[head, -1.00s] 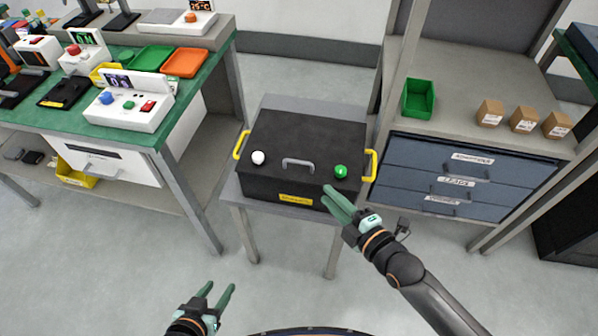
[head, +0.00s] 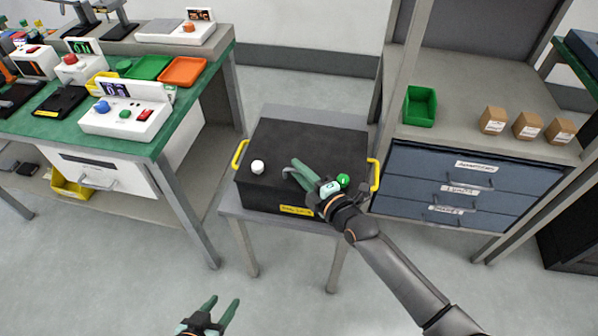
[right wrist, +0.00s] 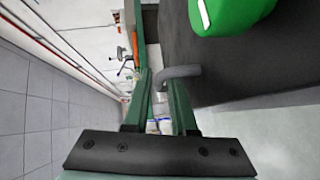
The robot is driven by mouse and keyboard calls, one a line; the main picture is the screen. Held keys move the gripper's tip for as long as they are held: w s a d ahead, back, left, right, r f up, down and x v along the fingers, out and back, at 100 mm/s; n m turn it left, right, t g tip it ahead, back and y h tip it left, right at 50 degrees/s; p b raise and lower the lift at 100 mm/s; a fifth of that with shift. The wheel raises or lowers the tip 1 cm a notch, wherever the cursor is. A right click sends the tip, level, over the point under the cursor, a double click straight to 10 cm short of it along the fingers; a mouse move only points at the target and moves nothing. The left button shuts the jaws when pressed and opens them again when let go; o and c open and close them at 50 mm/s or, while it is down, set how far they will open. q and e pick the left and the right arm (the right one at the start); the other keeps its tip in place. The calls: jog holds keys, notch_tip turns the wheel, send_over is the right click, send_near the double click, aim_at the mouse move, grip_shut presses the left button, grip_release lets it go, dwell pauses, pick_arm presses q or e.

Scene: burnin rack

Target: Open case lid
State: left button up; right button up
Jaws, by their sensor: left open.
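The black case (head: 275,150) stands shut on a small grey table. Its lid has a grey bar handle, a white knob (head: 257,167) at left and a green knob (head: 343,180) at right. Yellow handles (head: 240,154) are on its sides. My right gripper (head: 298,172) is over the lid at the bar handle, mostly hiding it in the head view. In the right wrist view, the handle (right wrist: 181,72) lies at the tips of the parted fingers (right wrist: 160,88). I cannot tell if they touch it. My left gripper (head: 221,312) is open and empty, low over the floor.
A green-topped bench (head: 60,128) with devices and trays stands at left. At right are a blue drawer unit (head: 455,185), a green bin (head: 420,106) and small cardboard boxes (head: 493,120). The floor in front is clear.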

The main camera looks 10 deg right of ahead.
jog(key=shift+w+a, duration=0.15)
jog(key=shift+w, duration=0.05)
grip_shut()
dwell(1.4)
